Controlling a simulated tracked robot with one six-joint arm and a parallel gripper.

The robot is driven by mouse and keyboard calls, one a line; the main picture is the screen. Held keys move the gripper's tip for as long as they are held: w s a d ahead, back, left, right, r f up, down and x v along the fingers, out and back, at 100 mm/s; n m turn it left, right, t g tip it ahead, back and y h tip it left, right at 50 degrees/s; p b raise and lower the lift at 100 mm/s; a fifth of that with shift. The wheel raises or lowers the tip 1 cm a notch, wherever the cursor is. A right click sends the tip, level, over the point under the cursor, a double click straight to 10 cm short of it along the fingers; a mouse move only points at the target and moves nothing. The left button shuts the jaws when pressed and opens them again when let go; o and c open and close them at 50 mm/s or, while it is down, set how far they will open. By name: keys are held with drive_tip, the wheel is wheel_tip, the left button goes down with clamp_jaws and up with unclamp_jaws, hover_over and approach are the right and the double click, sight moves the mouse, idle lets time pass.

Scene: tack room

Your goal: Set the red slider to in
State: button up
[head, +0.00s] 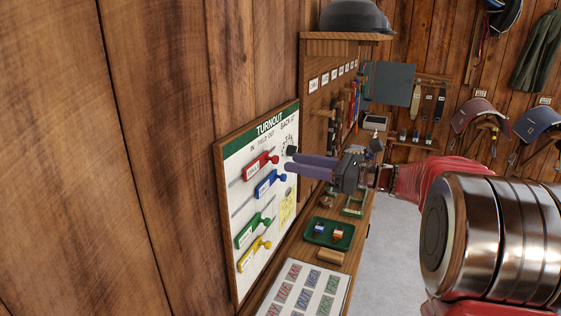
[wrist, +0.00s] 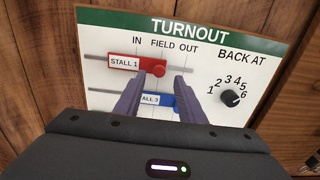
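The red slider (wrist: 157,68), labelled STALL 1, is on the top rail of the TURNOUT board (wrist: 215,36). In the wrist view its round knob is roughly below the word FIELD, and its labelled body reaches left past IN. The red slider also shows in the head view (head: 262,162). My gripper (wrist: 159,77) is open, with its two purple fingers apart, pointing at the board. Its fingertips appear just below and either side of the red knob; I cannot tell whether they touch it. My gripper shows in the head view (head: 288,163), close to the board.
A blue slider (wrist: 158,99) is just below, partly hidden by my fingers. Green (head: 253,229) and yellow (head: 255,251) sliders sit lower. A black dial (wrist: 230,98) is to the right. A bench with a green tray (head: 329,245) stands below the board.

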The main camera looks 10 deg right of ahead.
sight(278, 159)
drive_tip(key=shift+x, duration=2.55)
drive_tip(key=shift+c, duration=0.2)
clamp_jaws()
